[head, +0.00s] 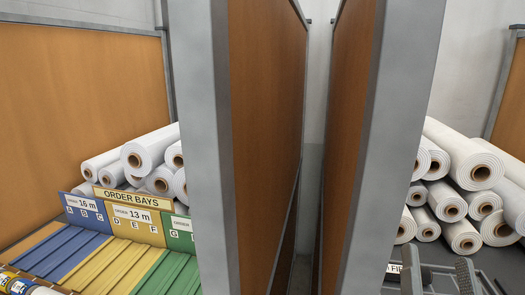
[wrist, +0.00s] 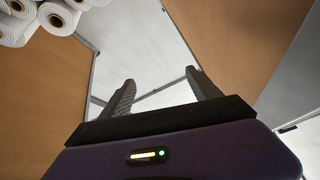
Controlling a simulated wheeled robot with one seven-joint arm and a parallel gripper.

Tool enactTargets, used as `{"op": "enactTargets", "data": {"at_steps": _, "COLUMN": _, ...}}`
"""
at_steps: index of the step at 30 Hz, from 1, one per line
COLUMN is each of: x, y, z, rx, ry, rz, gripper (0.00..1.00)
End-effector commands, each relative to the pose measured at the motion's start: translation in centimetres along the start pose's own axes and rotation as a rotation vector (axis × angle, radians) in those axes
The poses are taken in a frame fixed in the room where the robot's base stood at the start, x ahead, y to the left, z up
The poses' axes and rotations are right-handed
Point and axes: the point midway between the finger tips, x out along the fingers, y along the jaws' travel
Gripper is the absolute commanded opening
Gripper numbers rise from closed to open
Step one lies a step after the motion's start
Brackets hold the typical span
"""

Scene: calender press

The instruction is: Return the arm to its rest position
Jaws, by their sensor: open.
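My gripper (wrist: 160,95) shows in the wrist view with its two dark fingers spread wide apart. Nothing is between the fingers; a pale wall and wooden panels lie beyond them. In the head view, grey finger-like parts of my gripper (head: 438,276) show at the bottom right edge, in front of the right-hand bay. The rest of my arm is out of the head view.
Two brown panels (head: 268,120) with grey frames stand mid-view, a narrow gap between them. On the left are the order bays sign (head: 131,197), blue, yellow and green slatted bays and white rolls (head: 143,154). More white rolls (head: 447,203) are stacked on the right.

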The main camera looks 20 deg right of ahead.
Motion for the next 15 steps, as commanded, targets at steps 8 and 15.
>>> {"op": "enactTargets", "data": {"at_steps": 8, "x": -12.1, "y": -0.1, "z": 6.9, "rx": -0.017, "ry": -0.316, "rz": -0.057, "gripper": 0.72}}
{"op": "enactTargets", "data": {"at_steps": 15, "x": -23.2, "y": 1.3, "z": 9.8, "rx": -0.133, "ry": -0.606, "rz": -0.214, "gripper": 0.72}}
